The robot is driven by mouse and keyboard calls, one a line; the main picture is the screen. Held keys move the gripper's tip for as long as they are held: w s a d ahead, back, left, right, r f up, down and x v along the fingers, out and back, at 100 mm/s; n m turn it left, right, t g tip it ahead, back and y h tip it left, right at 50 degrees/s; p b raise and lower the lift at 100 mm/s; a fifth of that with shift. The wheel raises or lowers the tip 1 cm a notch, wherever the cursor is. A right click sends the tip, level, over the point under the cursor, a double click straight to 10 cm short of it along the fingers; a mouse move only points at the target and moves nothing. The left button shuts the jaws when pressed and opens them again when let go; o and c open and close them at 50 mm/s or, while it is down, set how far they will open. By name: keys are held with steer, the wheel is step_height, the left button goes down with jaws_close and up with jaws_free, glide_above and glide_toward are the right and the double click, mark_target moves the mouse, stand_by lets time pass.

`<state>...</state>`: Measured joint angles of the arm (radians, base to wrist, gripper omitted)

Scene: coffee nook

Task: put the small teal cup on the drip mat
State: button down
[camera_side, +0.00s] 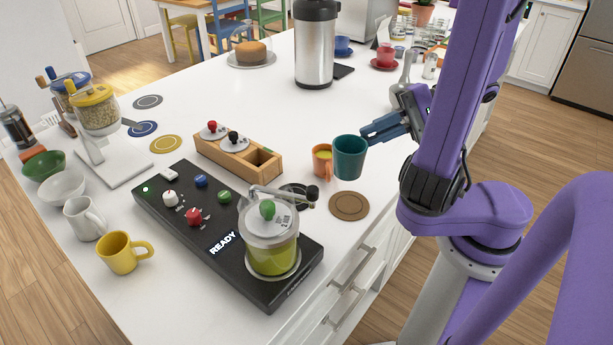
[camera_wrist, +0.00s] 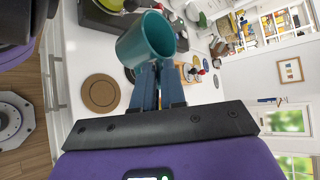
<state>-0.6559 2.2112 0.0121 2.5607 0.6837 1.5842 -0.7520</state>
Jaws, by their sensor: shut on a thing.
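The teal cup (camera_side: 349,160) is between the fingertips of my gripper (camera_side: 366,136), which is shut on its rim side. The cup is roughly upright in the side view; whether its base touches the counter is hard to tell. In the wrist view, the cup (camera_wrist: 147,38) is at the ends of my gripper's fingers (camera_wrist: 152,72). A round brown mat (camera_side: 349,207) lies bare on the counter, nearer the front edge than the cup; it also shows in the wrist view (camera_wrist: 99,93).
An orange cup (camera_side: 322,165) stands close to the teal cup's left. A wooden box (camera_side: 240,155) and a black machine (camera_side: 220,205) with a glass jar (camera_side: 271,240) are farther left. A steel flask (camera_side: 316,50) stands behind. The counter (camera_side: 300,110) between flask and box is clear.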

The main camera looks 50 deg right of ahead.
steer(key=w+f, duration=0.4)
steer(key=w, duration=0.4)
glide_above(318, 163)
steer(key=s+a, duration=0.2)
steer(key=a, duration=0.1)
step_height(318, 163, down, 5)
steer(key=shift+w+d+f, duration=0.1)
steer(key=shift+d+f, duration=0.05)
steer(key=shift+f, duration=0.65)
steer(key=shift+w+d+f, duration=0.1)
steer(key=shift+f, duration=0.7)
steer(key=shift+f, duration=0.1)
steer(key=shift+f, duration=0.25)
steer(key=c, duration=1.5)
jaws_free()
steer(key=shift+d, duration=0.15)
steer(key=shift+o, duration=0.2)
